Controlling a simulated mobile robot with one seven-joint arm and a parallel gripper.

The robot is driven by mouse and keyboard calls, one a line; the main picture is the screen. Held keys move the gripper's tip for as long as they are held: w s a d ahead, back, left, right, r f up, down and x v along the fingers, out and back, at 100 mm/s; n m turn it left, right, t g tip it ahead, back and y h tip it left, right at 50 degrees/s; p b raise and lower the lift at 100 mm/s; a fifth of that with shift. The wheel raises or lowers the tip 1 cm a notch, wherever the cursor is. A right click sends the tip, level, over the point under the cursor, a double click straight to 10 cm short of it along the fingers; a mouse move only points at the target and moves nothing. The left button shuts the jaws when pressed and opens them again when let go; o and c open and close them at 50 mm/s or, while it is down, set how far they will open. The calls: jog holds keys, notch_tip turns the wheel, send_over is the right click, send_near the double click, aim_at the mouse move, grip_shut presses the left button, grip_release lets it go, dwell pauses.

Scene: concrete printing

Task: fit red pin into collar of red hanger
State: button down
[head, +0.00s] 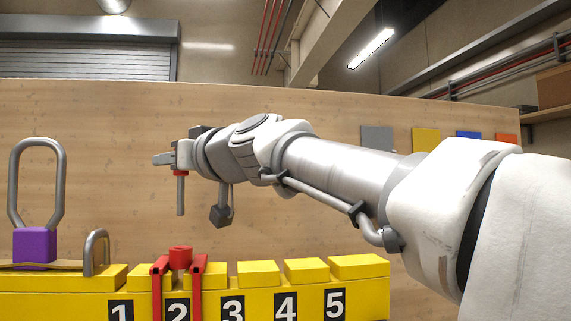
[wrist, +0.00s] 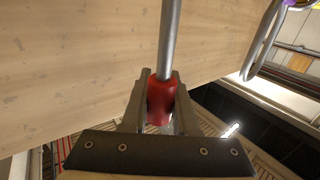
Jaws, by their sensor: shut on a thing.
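The red pin has a red head (wrist: 161,100) and a long grey shaft (head: 180,196). My gripper (wrist: 162,76) is shut on the red head, with one finger on each side of it in the wrist view. In the head view my gripper (head: 166,158) holds the pin upright, shaft pointing down. The red hanger (head: 198,280) straddles the yellow block at number 2, with two red side bars. Its red collar (head: 180,257) sits between the bars, below the pin's shaft. A clear gap shows between shaft tip and collar; its bore is not visible.
The yellow numbered rack (head: 260,295) runs along the front, with yellow blocks on top. A purple block with a tall grey loop (head: 35,248) and a small grey arch (head: 97,250) stand at the left. A wooden wall (head: 100,130) is behind.

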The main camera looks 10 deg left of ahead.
aim_at(179, 190)
jog(key=shift+f+b, duration=1.9)
jog(key=shift+b, duration=0.35)
jog(key=shift+f+b, duration=0.1)
jog(key=shift+b, duration=0.25)
jog(key=shift+f+b, duration=0.35)
jog(key=shift+b, duration=0.05)
jog(key=shift+f+b, duration=2.9)
jog(key=shift+b, duration=0.35)
jog(key=c, duration=0.6)
grip_release()
jog(key=shift+d, duration=0.1)
jog(key=b+v, duration=0.4)
jog(key=v, duration=1.3)
jog(key=shift+s+b, duration=0.15)
jog(key=shift+b, duration=0.2)
jog(key=shift+d+r, duration=0.1)
